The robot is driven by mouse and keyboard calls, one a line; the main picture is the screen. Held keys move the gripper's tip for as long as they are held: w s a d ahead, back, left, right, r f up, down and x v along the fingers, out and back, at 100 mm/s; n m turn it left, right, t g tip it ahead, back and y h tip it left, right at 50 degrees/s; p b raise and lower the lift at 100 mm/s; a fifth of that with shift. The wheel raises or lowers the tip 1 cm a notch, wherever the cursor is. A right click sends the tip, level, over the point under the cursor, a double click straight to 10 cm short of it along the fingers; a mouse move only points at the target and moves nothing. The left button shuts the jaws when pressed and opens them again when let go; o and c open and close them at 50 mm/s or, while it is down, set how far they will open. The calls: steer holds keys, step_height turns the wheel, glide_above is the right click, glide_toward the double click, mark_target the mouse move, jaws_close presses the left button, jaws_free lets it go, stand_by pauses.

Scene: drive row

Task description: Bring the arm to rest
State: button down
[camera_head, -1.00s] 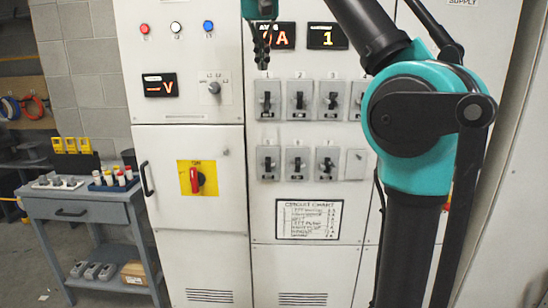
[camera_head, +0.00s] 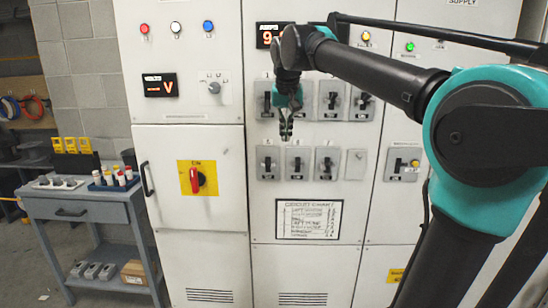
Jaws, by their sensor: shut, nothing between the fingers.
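My arm reaches in from the right, with a black upper link and a teal joint, and its far end bends down in front of the cabinet. My gripper (camera_head: 286,137) hangs pointing down in front of the breaker panel, between the upper and lower breaker rows. It is shut and holds nothing. It covers part of the upper breaker row. I cannot tell how far it is from the panel face.
The grey cabinet has breakers (camera_head: 327,160), a red rotary switch (camera_head: 196,178) on a yellow plate, a voltage display (camera_head: 160,85) and a circuit chart (camera_head: 308,219). A grey cart (camera_head: 80,212) with small parts stands at the left. Floor shows beside it.

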steer(key=s+d+f, duration=0.1)
steer(key=d+f, duration=0.2)
steer(key=f, duration=0.4)
steer(key=s+d+f, duration=0.2)
steer(key=d+f, duration=0.1)
steer(key=f, duration=0.4)
steer(key=s+d+f, duration=0.3)
steer(key=s+f, duration=0.3)
steer(key=f, duration=0.2)
steer(key=s+d+f, duration=0.3)
steer(key=s+f, duration=0.3)
steer(key=f, duration=0.3)
steer(key=s+d+f, duration=0.3)
steer(key=s+f, duration=0.4)
steer(key=f, duration=0.2)
steer(key=shift+d+f, duration=0.2)
steer(key=shift+d, duration=0.05)
steer(key=shift+a, duration=0.15)
